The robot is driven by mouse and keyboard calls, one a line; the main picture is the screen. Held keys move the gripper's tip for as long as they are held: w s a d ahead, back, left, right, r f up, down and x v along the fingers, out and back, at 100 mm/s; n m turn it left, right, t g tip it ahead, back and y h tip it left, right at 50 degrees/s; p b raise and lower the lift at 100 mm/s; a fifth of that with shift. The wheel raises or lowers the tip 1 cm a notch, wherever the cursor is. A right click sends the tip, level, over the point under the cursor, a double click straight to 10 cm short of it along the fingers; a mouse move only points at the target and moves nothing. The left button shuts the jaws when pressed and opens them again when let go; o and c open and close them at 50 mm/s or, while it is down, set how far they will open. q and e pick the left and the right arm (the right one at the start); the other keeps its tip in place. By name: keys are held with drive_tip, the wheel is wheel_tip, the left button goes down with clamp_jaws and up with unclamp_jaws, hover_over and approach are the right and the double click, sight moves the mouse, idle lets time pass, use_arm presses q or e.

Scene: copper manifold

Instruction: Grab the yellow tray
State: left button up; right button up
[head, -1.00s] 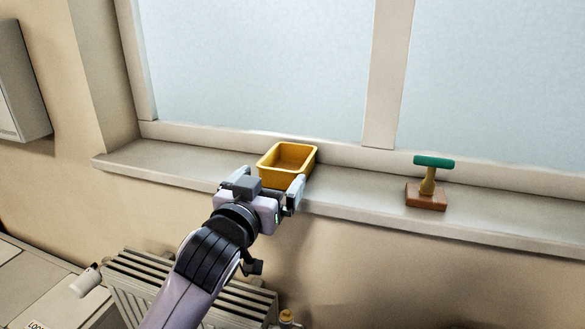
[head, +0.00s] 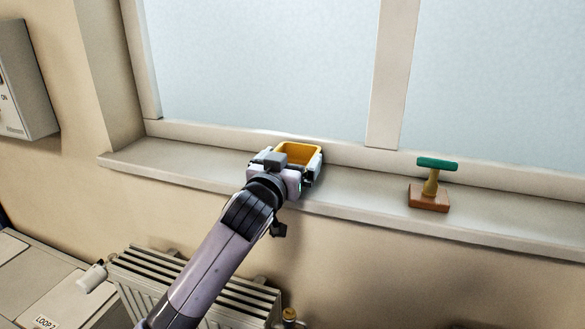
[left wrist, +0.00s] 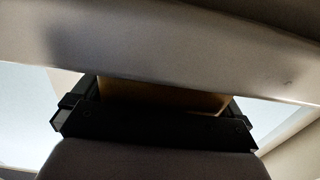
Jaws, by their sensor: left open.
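The yellow tray (head: 298,149) sits on the window sill; its far rim and inside show in the head view, and its near side is hidden behind my left gripper. My left gripper (head: 297,160) is open at the tray, with its fingers reaching along the tray's sides. I cannot tell whether the fingers touch it. In the left wrist view a yellow-brown strip of the tray (left wrist: 165,95) shows beyond the dark gripper body (left wrist: 155,128), below the pale underside of the sill. My right gripper is in neither view.
A stamp-like tool with a green handle (head: 437,164) and brown base stands to the right. The window is behind. A radiator (head: 200,285) is below, and a grey box (head: 25,85) hangs at the left.

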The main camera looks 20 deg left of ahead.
use_arm(q)
drive_tip(key=c, duration=0.7)
